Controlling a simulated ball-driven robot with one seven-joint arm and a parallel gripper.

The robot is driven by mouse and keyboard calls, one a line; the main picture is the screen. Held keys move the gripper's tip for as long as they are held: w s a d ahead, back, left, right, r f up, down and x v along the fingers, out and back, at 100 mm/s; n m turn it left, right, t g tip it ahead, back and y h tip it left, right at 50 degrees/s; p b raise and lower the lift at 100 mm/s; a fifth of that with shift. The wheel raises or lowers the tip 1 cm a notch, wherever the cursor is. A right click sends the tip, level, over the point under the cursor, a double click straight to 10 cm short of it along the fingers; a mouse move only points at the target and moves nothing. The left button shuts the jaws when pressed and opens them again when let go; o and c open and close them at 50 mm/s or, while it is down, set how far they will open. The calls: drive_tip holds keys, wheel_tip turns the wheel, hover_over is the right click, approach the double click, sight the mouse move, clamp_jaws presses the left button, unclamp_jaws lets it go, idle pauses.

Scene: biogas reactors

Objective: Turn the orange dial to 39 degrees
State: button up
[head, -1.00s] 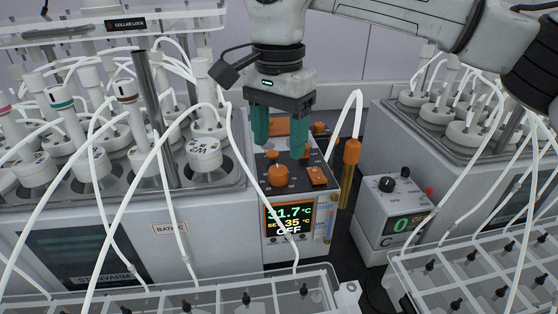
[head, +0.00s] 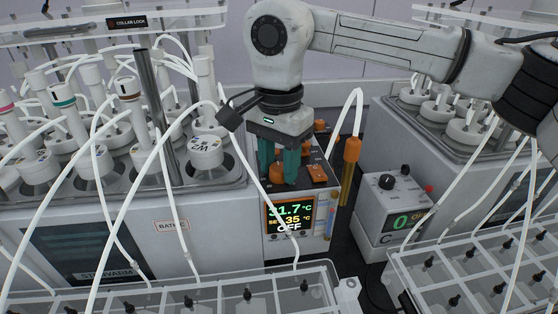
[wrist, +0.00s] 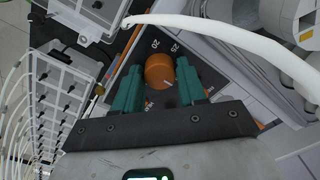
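The orange dial (wrist: 160,71) sits on the dark top panel of the heater unit. In the wrist view it stands between the two teal fingers of my gripper (wrist: 160,82), with a white mark and printed numbers beside it. In the head view my gripper (head: 278,172) points down over the panel, and the dial (head: 276,174) shows partly between the fingers. The fingers are apart on either side of the dial; a small gap seems to show at the left finger. The display (head: 289,214) below reads 31.7 °C, SET 35 °C, OFF.
An orange switch (head: 318,173) sits just right of the dial. White tubes arc in front of the panel and one crosses near my gripper. Bottles in the bath (head: 205,185) crowd the left. A grey box with a black knob (head: 387,182) stands to the right.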

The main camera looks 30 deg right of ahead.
drive_tip(key=c, duration=0.6)
drive_tip(key=shift+m, duration=0.3)
drive_tip(key=m, duration=0.2)
drive_tip(key=shift+m+b, duration=0.7)
drive_tip(key=shift+m, duration=1.5)
drive_tip(key=o, duration=1.1)
drive_tip(key=shift+c, duration=0.2)
drive_tip(key=shift+r, duration=0.1)
